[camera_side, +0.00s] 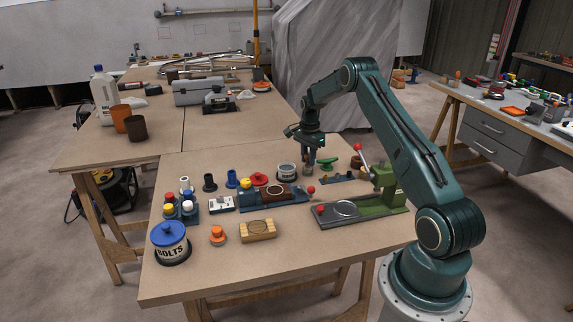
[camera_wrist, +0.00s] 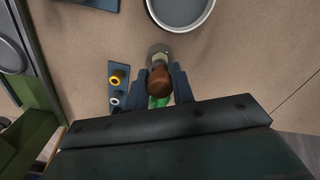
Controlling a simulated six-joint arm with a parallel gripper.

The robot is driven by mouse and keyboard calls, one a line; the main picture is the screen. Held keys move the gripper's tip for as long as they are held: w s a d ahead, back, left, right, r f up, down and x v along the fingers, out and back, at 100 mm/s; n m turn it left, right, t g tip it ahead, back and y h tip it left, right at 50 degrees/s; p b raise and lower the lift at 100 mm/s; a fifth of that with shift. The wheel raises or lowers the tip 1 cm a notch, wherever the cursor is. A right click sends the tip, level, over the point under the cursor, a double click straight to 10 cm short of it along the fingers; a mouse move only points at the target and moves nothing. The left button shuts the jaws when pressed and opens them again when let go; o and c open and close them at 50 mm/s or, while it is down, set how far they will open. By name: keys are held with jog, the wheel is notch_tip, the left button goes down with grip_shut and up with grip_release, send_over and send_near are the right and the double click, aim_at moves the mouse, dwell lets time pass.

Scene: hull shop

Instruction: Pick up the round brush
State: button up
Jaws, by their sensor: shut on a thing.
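My gripper (camera_side: 308,158) is over the near table, just right of a grey round dish (camera_side: 287,172). In the wrist view its two dark fingers (camera_wrist: 160,73) are shut on the round brush (camera_wrist: 159,82), which shows a rounded brown wooden handle and a paler part beyond it. A grey round shape (camera_wrist: 158,51) shows just past the fingertips. I cannot tell whether the brush touches the table. In the side view the brush is small and mostly hidden by the fingers.
A green-topped piece (camera_side: 326,161) stands close right of my gripper; green also shows behind the brush in the wrist view. A blue plate with small rings (camera_wrist: 117,85) lies beside it. A green lever press (camera_side: 385,178) stands to the right.

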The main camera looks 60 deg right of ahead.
notch_tip(320, 180, up, 20)
jog(key=shift+f, duration=0.25)
dwell(0.3)
dwell(0.9)
send_near(308, 154)
jog(key=w+a+f, duration=0.1)
jog(key=w+a, duration=0.4)
jog(key=a, duration=0.1)
jog(key=shift+w+f, duration=0.2)
jog(key=shift+f, duration=0.15)
jog(key=shift+f, duration=2.8)
jog(key=shift+f, duration=0.65)
dwell(0.6)
jog(key=shift+r, duration=0.1)
